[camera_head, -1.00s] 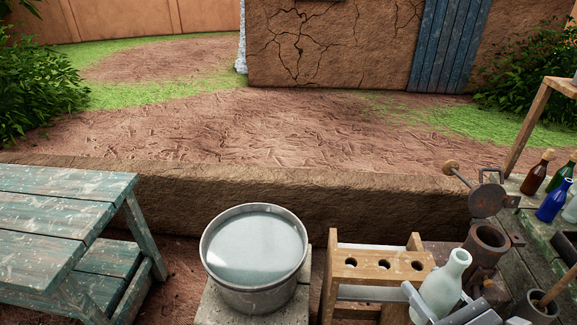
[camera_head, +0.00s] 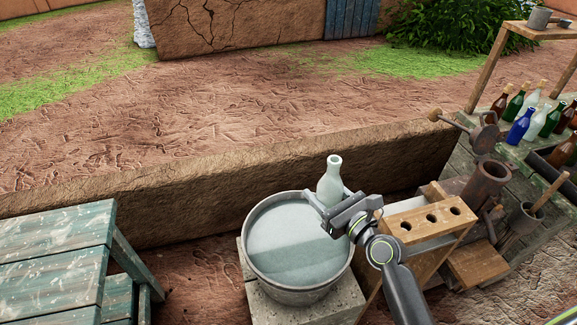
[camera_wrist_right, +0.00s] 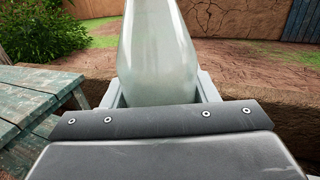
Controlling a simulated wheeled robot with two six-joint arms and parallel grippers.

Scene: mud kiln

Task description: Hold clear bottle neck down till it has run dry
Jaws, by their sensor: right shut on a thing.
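A clear, pale bottle (camera_head: 330,181) stands neck up in the jaws of my right gripper (camera_head: 327,207), at the right rim of a round metal tub (camera_head: 249,238). The tub holds greyish water, and the bottle is above its right side. My right gripper is shut on the bottle's lower body. In the right wrist view the bottle (camera_wrist_right: 158,55) rises between the two fingers, its top cut off by the frame. I cannot tell how much liquid is in it. My left gripper is not in view.
A wooden rack with holes (camera_head: 430,222) stands right of the tub. A worn teal table (camera_head: 50,250) is at the left. Several coloured bottles (camera_head: 520,125) stand on a bench at the right. A rusty cylinder (camera_head: 487,185) and a mud wall edge (camera_head: 180,195) lie beyond.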

